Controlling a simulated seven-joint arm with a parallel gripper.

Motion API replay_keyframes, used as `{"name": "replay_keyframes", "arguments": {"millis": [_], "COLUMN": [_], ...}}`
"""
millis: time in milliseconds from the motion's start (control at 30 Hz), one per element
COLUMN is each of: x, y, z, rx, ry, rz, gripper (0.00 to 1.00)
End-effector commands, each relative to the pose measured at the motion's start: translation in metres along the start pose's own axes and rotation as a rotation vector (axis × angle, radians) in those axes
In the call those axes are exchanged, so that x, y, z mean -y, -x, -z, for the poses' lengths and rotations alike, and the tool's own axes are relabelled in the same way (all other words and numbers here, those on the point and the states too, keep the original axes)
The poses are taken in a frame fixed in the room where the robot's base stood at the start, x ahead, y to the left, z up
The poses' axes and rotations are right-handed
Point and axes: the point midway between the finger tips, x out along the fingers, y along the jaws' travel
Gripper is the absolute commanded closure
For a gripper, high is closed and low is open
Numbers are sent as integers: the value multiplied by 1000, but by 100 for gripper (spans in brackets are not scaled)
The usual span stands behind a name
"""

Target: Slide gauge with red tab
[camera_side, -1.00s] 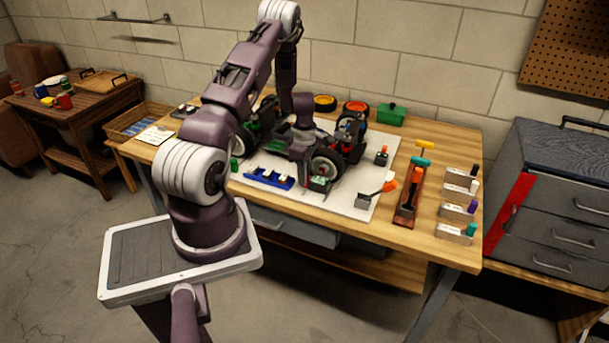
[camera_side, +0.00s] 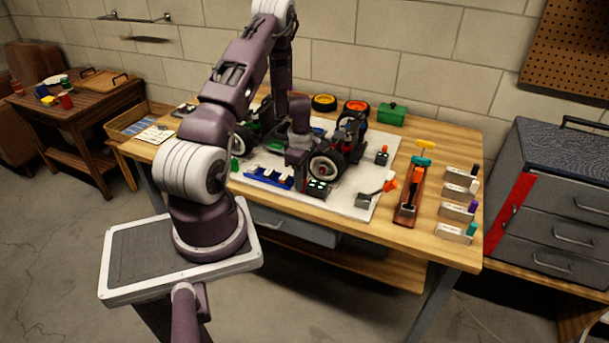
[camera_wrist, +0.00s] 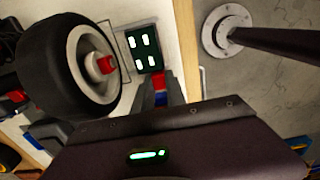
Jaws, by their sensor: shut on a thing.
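My gripper (camera_side: 297,180) points down at the front of the mat, between the blue rack (camera_side: 262,178) and a small dark box with lit windows (camera_side: 317,187). In the wrist view my gripper (camera_wrist: 165,92) is shut on a small piece with a red tab (camera_wrist: 159,83) and a blue part (camera_wrist: 160,98), which I take to be the gauge. The piece is close beside the dark lit box (camera_wrist: 145,48). The fingers hide much of it; I cannot tell whether it touches the box. The black car wheel (camera_wrist: 85,65) is left of the box.
The racecar (camera_side: 350,135) stands behind my gripper on the white mat (camera_side: 345,205). A lever device (camera_side: 372,195) and a wooden tool holder (camera_side: 408,203) stand to the right. Several labelled blocks (camera_side: 456,210) line the table's right side. The mat's front edge is near.

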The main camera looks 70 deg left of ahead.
Motion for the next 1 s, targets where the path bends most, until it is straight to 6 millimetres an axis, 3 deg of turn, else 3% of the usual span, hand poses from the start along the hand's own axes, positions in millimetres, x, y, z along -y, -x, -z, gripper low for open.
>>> {"name": "replay_keyframes", "arguments": {"millis": [333, 367, 400, 667, 767, 1000], "x": [10, 10, 10, 9, 9, 9], "y": [1, 1, 1, 1, 12, 60], "z": [-1, -1, -1, 0, 0, -1], "rx": [2, 2, 2, 0, -1, 0], "ry": [-3, -3, -3, -2, -3, -4], "rz": [4, 5, 5, 3, 1, 1], "gripper": [100, 82, 75, 75, 75, 75]}}
